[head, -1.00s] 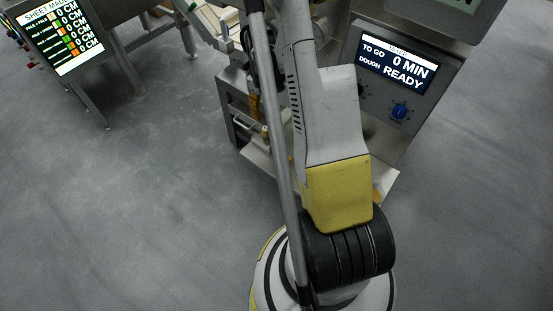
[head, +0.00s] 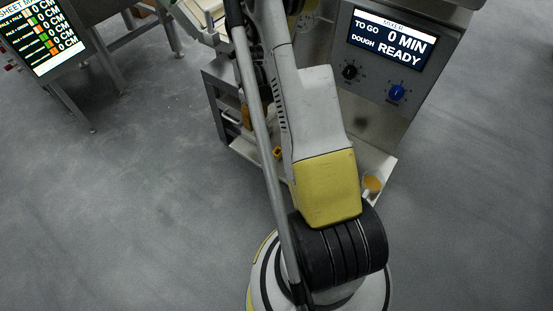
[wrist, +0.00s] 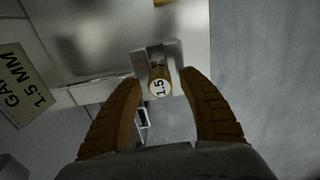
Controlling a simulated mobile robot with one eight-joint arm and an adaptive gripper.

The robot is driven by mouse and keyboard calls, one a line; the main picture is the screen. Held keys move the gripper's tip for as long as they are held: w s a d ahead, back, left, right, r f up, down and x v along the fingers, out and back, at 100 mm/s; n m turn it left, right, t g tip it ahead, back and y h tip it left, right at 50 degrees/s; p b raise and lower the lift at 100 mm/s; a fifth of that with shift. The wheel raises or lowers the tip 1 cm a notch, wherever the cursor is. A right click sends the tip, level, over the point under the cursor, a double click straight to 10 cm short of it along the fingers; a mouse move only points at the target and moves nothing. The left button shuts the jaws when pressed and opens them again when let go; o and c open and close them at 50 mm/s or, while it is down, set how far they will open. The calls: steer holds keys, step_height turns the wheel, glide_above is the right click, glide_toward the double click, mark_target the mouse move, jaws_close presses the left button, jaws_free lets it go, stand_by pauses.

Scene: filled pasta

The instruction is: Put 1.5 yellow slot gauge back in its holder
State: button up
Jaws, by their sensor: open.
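The yellow slot gauge (wrist: 158,88) shows in the wrist view as a short yellow cylinder with a round white end marked 1.5. It sits at a grey metal bracket (wrist: 173,52) on the edge of a metal surface; I cannot tell how deep it sits in it. A sign (wrist: 24,88) reading 1.5 MM is at the left. My gripper (wrist: 160,80) is open, with one brown finger on each side of the gauge and gaps to both.
A machine with a screen (head: 391,40) reading dough ready stands ahead. Below it is a pale ledge (head: 383,164) with a small orange-topped item (head: 373,183). A small yellow piece (head: 277,152) is low at its left. Another screen (head: 42,38) is at far left. Grey floor is clear.

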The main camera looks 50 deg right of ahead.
steer(key=shift+f, duration=0.15)
stand_by(0.8)
jaws_close()
